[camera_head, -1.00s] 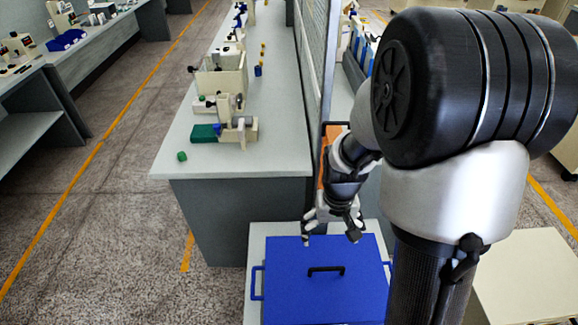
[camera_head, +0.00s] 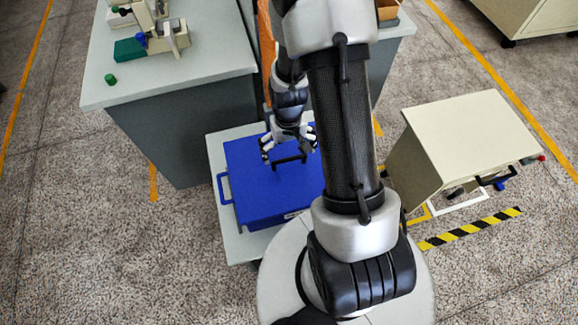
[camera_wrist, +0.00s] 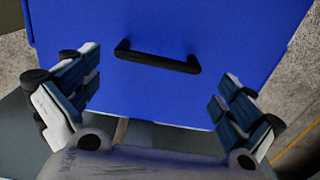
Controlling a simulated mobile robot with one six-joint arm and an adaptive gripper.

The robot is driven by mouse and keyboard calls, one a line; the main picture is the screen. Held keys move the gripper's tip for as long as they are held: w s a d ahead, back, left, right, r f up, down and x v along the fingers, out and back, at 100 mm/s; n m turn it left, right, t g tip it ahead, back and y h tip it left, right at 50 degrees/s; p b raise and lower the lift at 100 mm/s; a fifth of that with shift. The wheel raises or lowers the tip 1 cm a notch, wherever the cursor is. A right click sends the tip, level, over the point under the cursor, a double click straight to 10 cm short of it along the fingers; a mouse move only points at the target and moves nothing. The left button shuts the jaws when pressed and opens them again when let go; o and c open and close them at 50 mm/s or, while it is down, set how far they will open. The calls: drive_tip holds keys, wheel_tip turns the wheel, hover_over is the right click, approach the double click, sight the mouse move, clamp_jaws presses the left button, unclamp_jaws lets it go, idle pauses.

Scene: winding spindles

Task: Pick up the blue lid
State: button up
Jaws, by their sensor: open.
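The blue lid (camera_head: 262,186) is a flat blue top with a black bar handle (camera_head: 289,160) on it, on a box standing on a pale grey surface. My gripper (camera_head: 288,150) is open above the lid, close to the handle in the head view. In the wrist view the lid (camera_wrist: 200,100) fills the upper middle, and its black handle (camera_wrist: 157,59) lies ahead of and between my spread fingers (camera_wrist: 155,105). Nothing is between the fingers. My arm hides the right part of the lid in the head view.
A workbench (camera_head: 225,60) with small winding devices stands behind and left of the box. A green cylinder (camera_head: 110,79) sits near its corner. A cream cabinet (camera_head: 465,130) stands to the right, by yellow-black floor tape (camera_head: 470,229). Floor on the left is clear.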

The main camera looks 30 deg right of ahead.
sight(289, 159)
wheel_tip(289, 159, down, 5)
drive_tip(key=shift+s+f+b, duration=0.1)
drive_tip(key=shift+f+b, duration=0.05)
drive_tip(key=shift+b, duration=1)
drive_tip(key=c, duration=1)
